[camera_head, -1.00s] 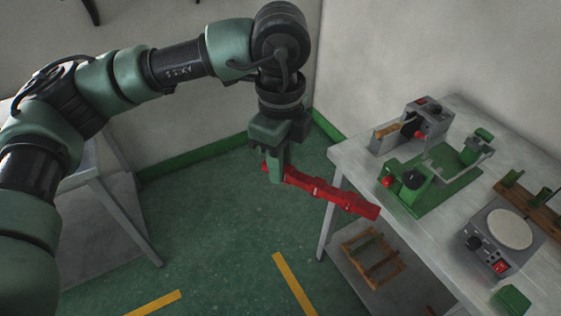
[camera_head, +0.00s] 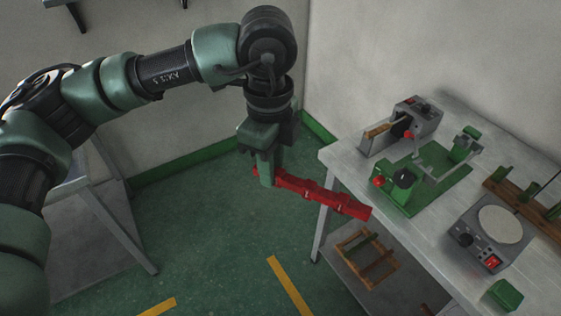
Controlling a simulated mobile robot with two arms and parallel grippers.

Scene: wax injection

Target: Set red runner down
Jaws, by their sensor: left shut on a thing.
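The red runner (camera_head: 318,194) is a long red bar with several raised bands. My left gripper (camera_head: 266,178) points down and is shut on it near its left end. The runner hangs in the air over the green floor, sloping down to the right in the picture. Its right end shows in front of the left edge of the grey workbench (camera_head: 345,165). My right gripper is not in view.
On the workbench stand a grey and green machine (camera_head: 425,175), a grey device with a round pale plate (camera_head: 500,225), a wooden rack (camera_head: 525,205) and a green block (camera_head: 505,294). A wooden frame (camera_head: 366,258) lies on the lower shelf. Another table (camera_head: 95,215) stands at left.

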